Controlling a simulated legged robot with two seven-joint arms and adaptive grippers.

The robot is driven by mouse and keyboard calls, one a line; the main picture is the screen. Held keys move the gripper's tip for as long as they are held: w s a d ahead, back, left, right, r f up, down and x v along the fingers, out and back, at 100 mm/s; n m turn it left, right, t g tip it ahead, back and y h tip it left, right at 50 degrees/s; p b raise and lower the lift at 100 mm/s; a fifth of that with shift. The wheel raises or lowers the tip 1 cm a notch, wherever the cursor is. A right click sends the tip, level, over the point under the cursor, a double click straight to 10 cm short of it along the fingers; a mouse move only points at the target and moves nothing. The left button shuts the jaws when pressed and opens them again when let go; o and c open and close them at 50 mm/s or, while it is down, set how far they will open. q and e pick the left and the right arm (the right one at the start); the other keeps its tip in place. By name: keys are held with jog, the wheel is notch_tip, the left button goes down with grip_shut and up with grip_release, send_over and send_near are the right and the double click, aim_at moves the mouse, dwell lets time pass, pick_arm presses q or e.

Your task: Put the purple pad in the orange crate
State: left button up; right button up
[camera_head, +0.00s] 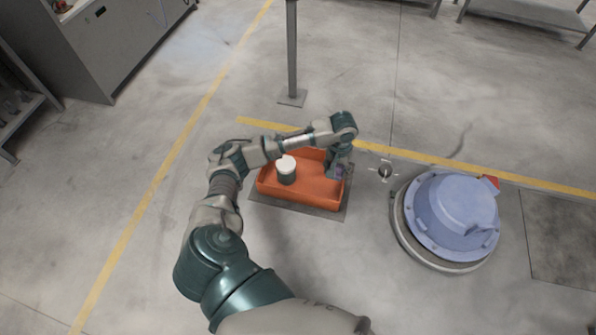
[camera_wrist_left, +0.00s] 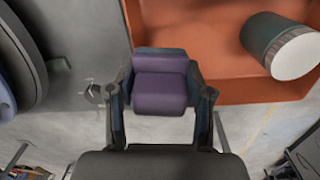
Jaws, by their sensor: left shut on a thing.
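The purple pad (camera_wrist_left: 161,82) is between the fingers of my left gripper (camera_wrist_left: 162,95) in the left wrist view. The gripper is shut on it. The orange crate (camera_wrist_left: 215,40) lies behind and to the right of the pad in that view. In the head view my left gripper (camera_head: 339,168) points down at the right end of the orange crate (camera_head: 315,188). A little of the purple pad (camera_head: 340,171) shows between its fingers there. I cannot tell whether the pad touches the crate. My right gripper is not in view.
A white-topped green cylinder (camera_head: 286,170) stands in the crate's left part. A large blue-lilac domed hood (camera_head: 455,210) on a round base stands right of the crate. A grey post (camera_head: 292,55) rises behind. Floor between crate and hood is mostly clear.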

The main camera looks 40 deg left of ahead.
pick_arm(q)
jog(key=a+f+n, duration=0.2)
jog(key=a, duration=0.2)
send_over(318, 183)
jog(key=f, duration=0.5)
jog(key=shift+d+f, duration=0.2)
jog(key=shift+a+f+b, duration=0.3)
jog(key=shift+a+f, duration=0.1)
jog(key=shift+f, duration=0.45)
jog(key=f, duration=0.3)
jog(key=shift+d, duration=0.25)
jog(key=shift+d+f, duration=0.2)
jog(key=shift+d+r, duration=0.1)
jog(key=shift+d, duration=0.1)
jog(key=o, duration=1)
jog(key=shift+o, duration=1.4)
jog(key=shift+a, duration=0.2)
jog(key=shift+a+f, duration=0.25)
jog(key=shift+a, duration=0.05)
jog(key=shift+w+r, duration=0.1)
jog(key=shift+r, duration=0.05)
notch_tip(318, 183, up, 12)
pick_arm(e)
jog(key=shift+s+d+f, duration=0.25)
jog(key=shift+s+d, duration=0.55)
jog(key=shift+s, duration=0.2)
